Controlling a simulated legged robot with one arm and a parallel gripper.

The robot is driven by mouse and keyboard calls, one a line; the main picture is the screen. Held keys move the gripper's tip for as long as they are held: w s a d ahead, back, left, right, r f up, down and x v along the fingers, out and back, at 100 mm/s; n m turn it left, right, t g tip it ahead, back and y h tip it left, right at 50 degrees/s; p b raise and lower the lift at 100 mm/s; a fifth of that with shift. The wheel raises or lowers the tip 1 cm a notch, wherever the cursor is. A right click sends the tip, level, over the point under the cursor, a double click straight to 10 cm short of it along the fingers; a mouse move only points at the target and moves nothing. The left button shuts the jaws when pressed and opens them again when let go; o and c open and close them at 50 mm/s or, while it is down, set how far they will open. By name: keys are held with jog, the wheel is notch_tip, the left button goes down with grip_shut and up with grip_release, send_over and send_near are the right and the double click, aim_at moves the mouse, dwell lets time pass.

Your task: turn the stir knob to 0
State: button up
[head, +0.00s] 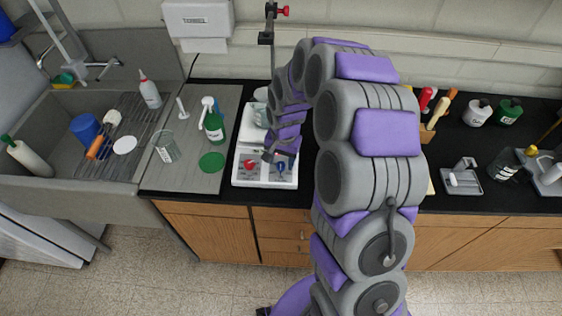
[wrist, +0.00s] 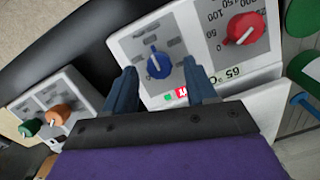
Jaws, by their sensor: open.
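A white hot-plate stirrer (head: 240,178) stands on the black bench. Its front panel has a red knob (head: 249,166) and a blue knob (head: 281,168); I take the blue one as the stir knob. My gripper (head: 269,155) also shows above the panel in the head view.
A second panel with green (wrist: 29,128) and orange (wrist: 57,115) knobs is beside the stirrer. A green bottle (head: 214,127) and green disc (head: 211,162) are left of the stirrer. A sink (head: 60,165) is farther left. A clamp stand (head: 268,38) rises behind.

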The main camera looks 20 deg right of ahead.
jog(key=shift+f, duration=0.65)
jog(key=shift+c, duration=0.3)
grip_shut()
